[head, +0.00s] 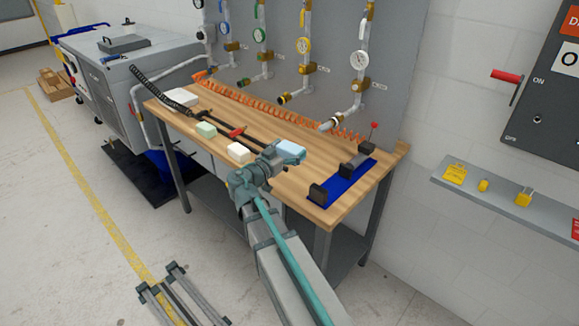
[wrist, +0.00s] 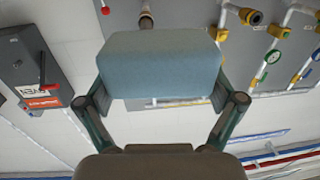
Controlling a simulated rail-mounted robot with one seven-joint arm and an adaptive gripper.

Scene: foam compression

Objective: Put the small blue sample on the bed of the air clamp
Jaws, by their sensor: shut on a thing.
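The small blue sample (head: 291,149) is a light blue block held up over the wooden bench, left of the air clamp. In the wrist view the sample (wrist: 160,62) fills the space between the two fingers. My gripper (head: 279,152) is shut on it; in the wrist view the gripper (wrist: 160,88) has one finger on each side. The air clamp stands at the right end of the bench, with a dark blue bed (head: 343,184) and dark upright blocks (head: 318,194) on it. The sample is apart from the bed.
A green block (head: 206,130), a cream block (head: 238,152) and a white block (head: 181,98) are on the bench (head: 178,122). A red-handled tool (head: 236,132) lies near them. An orange coiled hose (head: 262,107) runs along the back. A gauge panel stands behind.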

